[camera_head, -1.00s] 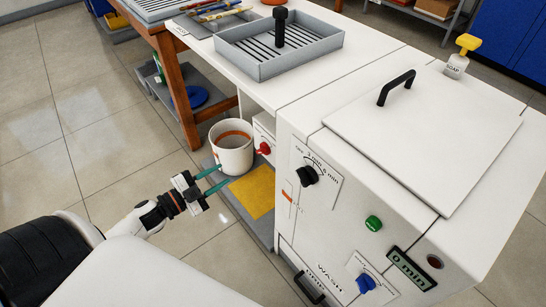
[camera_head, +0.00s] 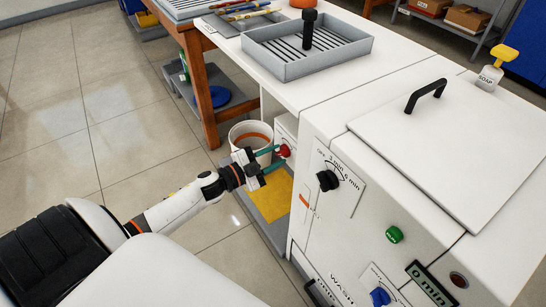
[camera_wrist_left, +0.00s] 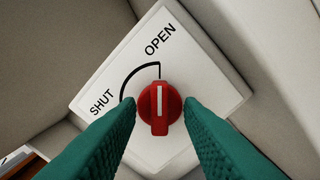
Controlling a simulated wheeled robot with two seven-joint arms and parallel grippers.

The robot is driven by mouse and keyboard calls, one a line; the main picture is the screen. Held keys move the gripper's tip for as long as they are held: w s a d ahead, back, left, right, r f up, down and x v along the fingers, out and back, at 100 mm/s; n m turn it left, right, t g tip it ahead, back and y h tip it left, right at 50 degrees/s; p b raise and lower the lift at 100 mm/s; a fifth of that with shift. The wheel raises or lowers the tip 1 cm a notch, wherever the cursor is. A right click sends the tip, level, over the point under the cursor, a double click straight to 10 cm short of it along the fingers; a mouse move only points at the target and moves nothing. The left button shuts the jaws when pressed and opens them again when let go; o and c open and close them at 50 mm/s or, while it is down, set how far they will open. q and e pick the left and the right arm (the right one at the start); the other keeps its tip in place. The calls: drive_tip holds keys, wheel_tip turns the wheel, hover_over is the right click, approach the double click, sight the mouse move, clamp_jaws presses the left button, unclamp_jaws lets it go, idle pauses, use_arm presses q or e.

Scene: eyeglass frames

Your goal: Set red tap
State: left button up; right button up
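The red tap (camera_head: 284,151) is a round knob with a raised bar and a white line, on a white plate on the machine's side. In the left wrist view the tap (camera_wrist_left: 160,108) has its white line pointing up the picture, at the end of a black arc on the plate (camera_wrist_left: 108,75) between "SHUT" at left and "OPEN" at upper right. My left gripper (camera_head: 272,161) is open, its two green fingers at the tap's front. In the left wrist view the fingers of the left gripper (camera_wrist_left: 158,112) lie either side of the knob; contact is unclear. The right gripper is not in view.
A white bucket (camera_head: 241,132) with an orange band stands behind the left gripper, near a yellow mat (camera_head: 270,200). A black timer knob (camera_head: 327,180), a green button (camera_head: 394,234) and a blue knob (camera_head: 380,297) are on the machine's front. Open floor lies at left.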

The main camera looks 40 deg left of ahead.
use_arm(q)
clamp_jaws()
